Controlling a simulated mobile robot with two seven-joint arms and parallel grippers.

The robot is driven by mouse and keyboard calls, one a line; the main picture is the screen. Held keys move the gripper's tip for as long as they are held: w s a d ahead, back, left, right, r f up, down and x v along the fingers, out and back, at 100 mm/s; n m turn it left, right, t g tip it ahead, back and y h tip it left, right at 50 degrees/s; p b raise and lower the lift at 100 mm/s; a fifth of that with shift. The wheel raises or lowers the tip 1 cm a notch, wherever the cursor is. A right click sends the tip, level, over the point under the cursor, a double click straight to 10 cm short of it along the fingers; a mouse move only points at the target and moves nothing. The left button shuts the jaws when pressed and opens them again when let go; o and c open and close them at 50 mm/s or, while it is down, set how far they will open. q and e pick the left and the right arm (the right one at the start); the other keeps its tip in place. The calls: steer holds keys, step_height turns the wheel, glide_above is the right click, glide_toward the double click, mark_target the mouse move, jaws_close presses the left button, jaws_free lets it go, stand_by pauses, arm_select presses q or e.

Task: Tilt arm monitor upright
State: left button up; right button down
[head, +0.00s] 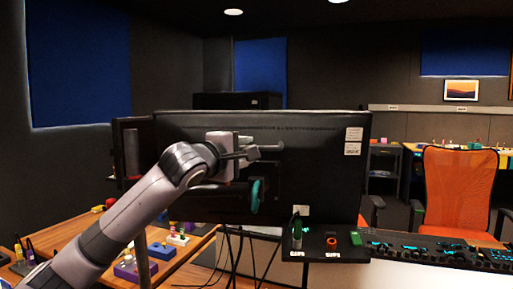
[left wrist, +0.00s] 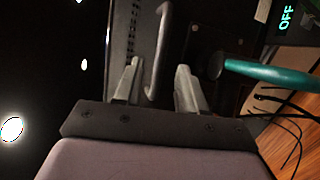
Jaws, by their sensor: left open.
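The arm monitor (head: 318,135) shows its broad black back in the head view, with white labels near its right edge. My left gripper (head: 264,149) is in front of the middle of that back. In the left wrist view my left gripper (left wrist: 157,80) is open, and a grey bar handle (left wrist: 162,45) on the black panel lies between its two fingers. I see no clear contact with either finger. A teal-ended lever (left wrist: 268,75) sits right of the fingers; its teal end also shows below the gripper in the head view (head: 256,195). My right gripper is not in view.
A small black shelf (head: 326,254) with coloured controls is below the monitor's right side. Cables (head: 238,255) hang under the monitor. A wooden table (head: 80,232) with coloured parts is at left. An orange chair (head: 460,190) stands at right.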

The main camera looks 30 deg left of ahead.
arm_select(q)
steer(key=shift+w+a+p, duration=0.2)
steer(key=shift+w+p, duration=0.45)
steer(key=shift+w, duration=1.95)
steer(key=shift+f, duration=0.1)
jaws_close()
